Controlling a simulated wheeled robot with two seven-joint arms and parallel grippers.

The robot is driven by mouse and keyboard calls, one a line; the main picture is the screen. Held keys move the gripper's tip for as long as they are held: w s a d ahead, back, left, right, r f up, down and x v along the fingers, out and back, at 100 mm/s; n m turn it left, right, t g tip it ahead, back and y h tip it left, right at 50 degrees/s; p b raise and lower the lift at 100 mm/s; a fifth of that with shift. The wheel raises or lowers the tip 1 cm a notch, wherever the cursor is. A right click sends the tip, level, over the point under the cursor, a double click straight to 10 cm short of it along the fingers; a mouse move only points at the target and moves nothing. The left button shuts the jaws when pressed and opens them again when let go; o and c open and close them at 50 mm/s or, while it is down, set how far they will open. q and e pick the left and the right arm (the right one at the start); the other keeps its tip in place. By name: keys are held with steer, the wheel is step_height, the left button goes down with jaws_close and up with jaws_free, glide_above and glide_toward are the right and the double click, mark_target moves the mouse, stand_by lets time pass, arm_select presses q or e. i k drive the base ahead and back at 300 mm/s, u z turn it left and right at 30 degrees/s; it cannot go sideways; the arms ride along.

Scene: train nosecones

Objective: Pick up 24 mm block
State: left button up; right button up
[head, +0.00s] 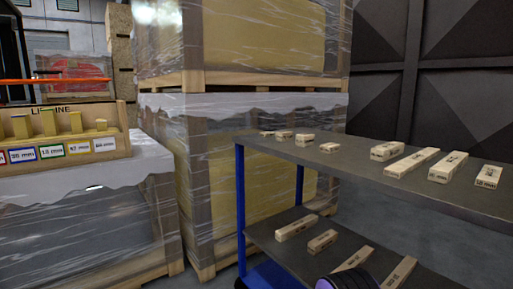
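Several pale wooden blocks with dark printed labels lie on the grey top shelf of a blue-framed cart (330,164). They include a small block (329,148), a wider block (387,151), a long block (411,162), a thick block (447,167) and a right-end block (488,177). More blocks lie on the lower shelf, among them a long block (296,228) and a shorter block (322,241). The labels are too small to read surely, so I cannot tell which is the 24 mm block. Neither of my grippers is in view.
A wooden rack (60,164) with upright blocks and mm labels stands at left on a plastic-wrapped stack (85,222). Tall wrapped pallets (260,50) stand behind the cart. A dark padded wall (455,75) is at back right. A dark purple-ringed part (345,281) covers some lower-shelf blocks.

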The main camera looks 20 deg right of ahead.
mark_target(330, 147)
steer(key=u, duration=0.85)
steer(key=i, duration=2.4)
steer(key=z, duration=3.85)
